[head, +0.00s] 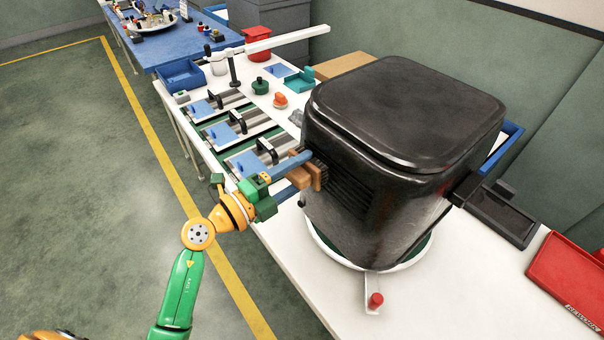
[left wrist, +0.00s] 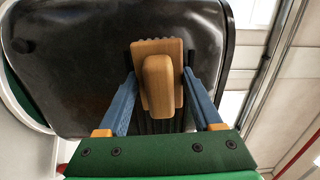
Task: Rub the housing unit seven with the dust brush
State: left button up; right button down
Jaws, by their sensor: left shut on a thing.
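The housing unit, a large black box-shaped fryer (head: 400,120) with rounded edges and a slotted vent on its left face, stands on a round white base on the white table. In the left wrist view its dark surface (left wrist: 70,65) fills the upper left. My left gripper (head: 304,164) is shut on the dust brush (head: 309,178), with a blue finger on each side of its wooden handle (left wrist: 159,85). The dark bristles face the housing's left face near the vent and appear to be at it; I cannot tell how firmly they touch. My right gripper is not in view.
Conveyor lanes with blue pieces (head: 246,163) lie left of the housing. A white arm on a post (head: 234,70) stands behind them. A red tray (head: 570,282) lies at the right, near a dark tray (head: 505,212).

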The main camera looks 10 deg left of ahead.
pick_arm(q)
jog(key=shift+v, duration=3)
jog(key=shift+w, duration=0.1)
jog(key=shift+s+a+f, duration=0.15)
jog(key=shift+s+a, duration=0.05)
jog(key=shift+s, duration=0.15)
jog(key=shift+s+a+b, duration=0.3)
jog(key=shift+s+a, duration=0.05)
jog(key=shift+s, duration=0.1)
jog(key=shift+s+a, duration=0.3)
jog(key=shift+s, duration=0.15)
